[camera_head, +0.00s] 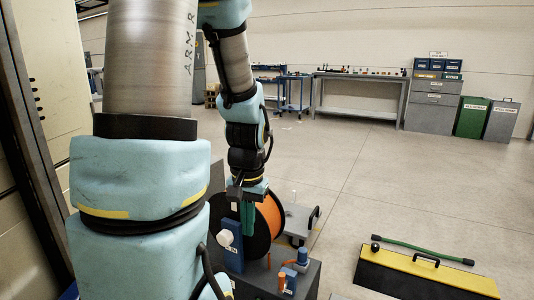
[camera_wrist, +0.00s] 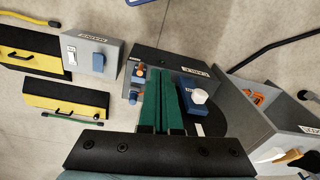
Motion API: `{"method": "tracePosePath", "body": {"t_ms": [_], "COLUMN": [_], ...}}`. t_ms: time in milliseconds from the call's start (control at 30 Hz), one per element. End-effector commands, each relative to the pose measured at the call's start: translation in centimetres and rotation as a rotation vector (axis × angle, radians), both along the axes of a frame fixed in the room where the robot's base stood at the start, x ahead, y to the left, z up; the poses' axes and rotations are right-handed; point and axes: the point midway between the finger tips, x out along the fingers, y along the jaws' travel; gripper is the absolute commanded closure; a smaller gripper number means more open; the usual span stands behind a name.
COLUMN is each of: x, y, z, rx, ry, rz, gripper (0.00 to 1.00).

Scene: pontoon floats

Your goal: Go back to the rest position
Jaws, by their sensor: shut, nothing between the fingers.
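My gripper (camera_head: 248,228) points down from the end of my arm in the head view, its green fingers together. In the wrist view the two green fingers of my gripper (camera_wrist: 161,78) lie side by side and look empty. They are over a dark grey box (camera_wrist: 186,65), beside a blue block with a white knob (camera_wrist: 198,92). The blue block (camera_head: 232,250) stands just left of and in front of the fingers in the head view. Whether the fingers touch anything cannot be told.
An orange reel (camera_head: 270,216) with black flanges stands right behind my gripper. Small orange and blue fittings (camera_head: 293,268) sit on the dark box. A yellow and black ramp (camera_head: 425,272) with a green bar lies at right. Benches and cabinets line the far wall; floor between is clear.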

Motion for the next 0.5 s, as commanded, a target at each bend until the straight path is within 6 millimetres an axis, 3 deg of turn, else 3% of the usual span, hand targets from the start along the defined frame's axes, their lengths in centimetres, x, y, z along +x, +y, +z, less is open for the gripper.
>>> {"method": "tracePosePath", "body": {"t_ms": [200,500], "x": [-1.4,-1.2], "y": [2.7,2.4], "z": [2.6,8.9], "rx": [-0.070,-0.065], "ry": [-0.094,-0.083], "rz": [0.231,0.210], "gripper": [1.00,1.00]}}
